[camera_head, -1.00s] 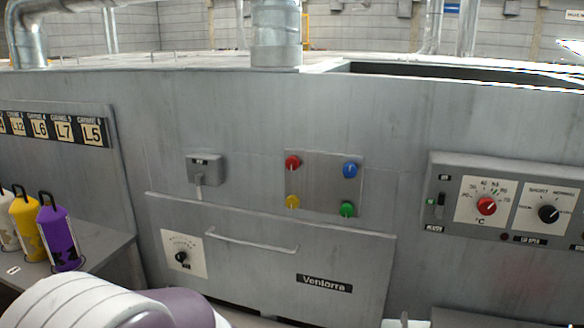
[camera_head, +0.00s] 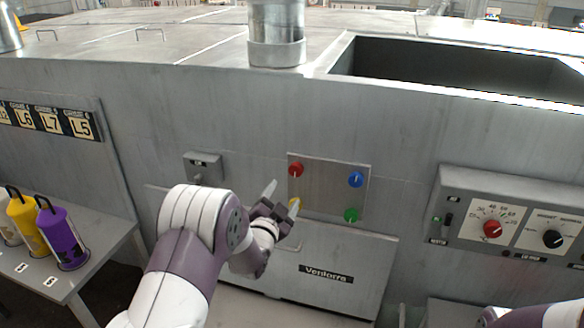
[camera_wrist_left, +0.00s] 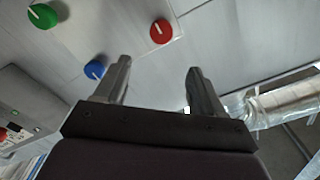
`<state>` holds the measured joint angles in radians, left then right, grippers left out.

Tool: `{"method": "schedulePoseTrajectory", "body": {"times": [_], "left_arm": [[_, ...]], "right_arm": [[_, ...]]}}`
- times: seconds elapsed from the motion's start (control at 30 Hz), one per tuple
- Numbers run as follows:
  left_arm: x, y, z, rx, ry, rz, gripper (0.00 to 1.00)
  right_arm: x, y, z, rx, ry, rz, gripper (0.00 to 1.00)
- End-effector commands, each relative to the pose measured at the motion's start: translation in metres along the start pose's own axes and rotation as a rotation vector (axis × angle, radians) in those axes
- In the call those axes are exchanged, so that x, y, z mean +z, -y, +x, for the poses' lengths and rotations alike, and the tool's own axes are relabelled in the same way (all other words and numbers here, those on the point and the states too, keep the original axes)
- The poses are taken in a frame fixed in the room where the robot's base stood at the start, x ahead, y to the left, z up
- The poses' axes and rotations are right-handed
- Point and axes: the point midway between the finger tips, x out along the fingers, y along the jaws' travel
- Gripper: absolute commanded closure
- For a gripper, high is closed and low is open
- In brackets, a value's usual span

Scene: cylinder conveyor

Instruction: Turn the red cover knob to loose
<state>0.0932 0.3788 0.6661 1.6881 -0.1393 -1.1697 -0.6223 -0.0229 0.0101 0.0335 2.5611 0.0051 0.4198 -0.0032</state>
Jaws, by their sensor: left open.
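The red cover knob (camera_head: 296,169) is at the upper left of a square metal plate (camera_head: 328,190) on the grey machine front. Its white pointer line shows in the left wrist view (camera_wrist_left: 161,31). My left gripper (camera_head: 281,198) is open and empty, just below and left of the red knob, apart from it. In the wrist view the red knob appears beyond the fingertips (camera_wrist_left: 158,66), roughly centred between them. The blue knob (camera_head: 356,180) and green knob (camera_head: 351,215) are on the plate's right side. The yellow knob (camera_head: 294,203) is partly hidden by a finger.
A handled drawer front with a Ventorra label (camera_head: 326,274) is below. A small grey box (camera_head: 203,166) is left of the plate. A control panel with another red knob (camera_head: 492,228) is at right. Yellow (camera_head: 27,225) and purple (camera_head: 62,236) cylinders stand on the left table.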

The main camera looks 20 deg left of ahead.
Motion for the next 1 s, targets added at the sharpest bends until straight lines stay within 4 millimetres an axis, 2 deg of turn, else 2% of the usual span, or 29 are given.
{"method": "schedulePoseTrajectory", "body": {"times": [0.03,0.2,0.4,0.57,0.8,0.83,1.0], "left_arm": [[-0.004,0.003,0.011,0.001,0.001,-0.001,0.31],[-0.005,0.004,0.057,0.002,0.002,-0.002,0.31],[-0.002,0.002,0.096,0.002,0.003,-0.003,0.31],[-0.001,0.000,0.107,0.002,0.003,-0.003,0.31],[0.000,0.000,0.108,0.002,0.003,-0.004,0.31],[0.000,0.000,0.108,0.002,0.003,-0.004,0.34],[0.000,0.000,0.108,0.002,0.004,-0.004,0.87]], "right_arm": [[-0.002,0.000,-0.012,0.000,-0.001,0.000,1.00],[-0.005,0.000,-0.034,0.000,-0.001,0.000,1.00],[-0.006,0.000,-0.048,0.000,-0.001,0.000,1.00],[-0.006,0.000,-0.051,0.000,-0.001,0.000,1.00],[-0.006,0.000,-0.050,0.000,-0.001,0.000,1.00],[-0.006,0.000,-0.050,0.000,-0.001,0.000,1.00],[-0.006,0.000,-0.050,0.000,-0.001,0.000,1.00]]}}
